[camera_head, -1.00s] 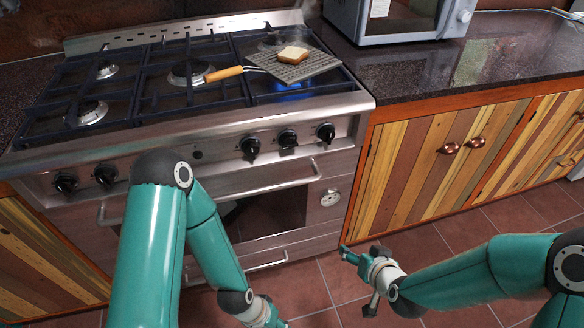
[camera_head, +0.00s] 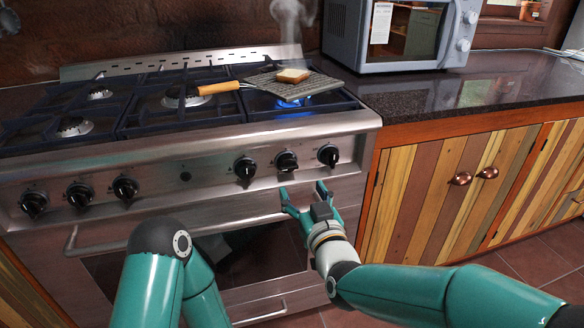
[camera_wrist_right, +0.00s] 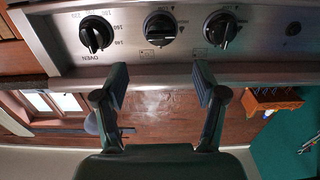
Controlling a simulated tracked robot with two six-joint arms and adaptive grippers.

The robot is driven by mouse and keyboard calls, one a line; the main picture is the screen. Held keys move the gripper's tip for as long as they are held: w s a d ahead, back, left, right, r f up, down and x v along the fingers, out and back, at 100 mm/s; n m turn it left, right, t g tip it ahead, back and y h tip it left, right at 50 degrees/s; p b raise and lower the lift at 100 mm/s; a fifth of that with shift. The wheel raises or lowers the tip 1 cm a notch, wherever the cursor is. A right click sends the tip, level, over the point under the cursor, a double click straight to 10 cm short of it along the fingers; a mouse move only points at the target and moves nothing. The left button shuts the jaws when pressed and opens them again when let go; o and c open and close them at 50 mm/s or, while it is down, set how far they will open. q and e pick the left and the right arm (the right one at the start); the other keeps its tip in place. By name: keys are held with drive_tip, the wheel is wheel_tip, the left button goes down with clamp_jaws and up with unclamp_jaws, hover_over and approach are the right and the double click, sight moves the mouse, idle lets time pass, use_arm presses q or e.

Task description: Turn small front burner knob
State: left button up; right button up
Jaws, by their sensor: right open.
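The stove's front panel carries black knobs in two groups. The right group has a left knob (camera_head: 245,168), a middle knob (camera_head: 287,161) and a right knob (camera_head: 328,155). The labels are too small to tell which is the small front burner knob. My right gripper (camera_head: 303,189) is open and empty, just below the middle and right knobs. In the right wrist view its fingers (camera_wrist_right: 161,72) are spread, with the middle knob (camera_wrist_right: 160,29) lined up between them but apart; the oven knob (camera_wrist_right: 96,34) sits to the left. My left gripper is out of view.
A pan with bread (camera_head: 293,75) sits over a lit blue flame (camera_head: 290,102), its wooden handle (camera_head: 219,88) pointing left. The oven handle (camera_head: 110,240) runs below the knobs. A microwave (camera_head: 398,35) stands on the counter at right.

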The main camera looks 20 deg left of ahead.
sight(291, 168)
drive_tip(key=x, duration=1)
drive_tip(key=shift+w+a, duration=0.2)
drive_tip(key=shift+w, duration=0.05)
drive_tip(key=shift+c, duration=0.3)
drive_tip(key=c, duration=1)
drive_tip(key=shift+d, duration=0.15)
drive_tip(key=shift+c, duration=0.3)
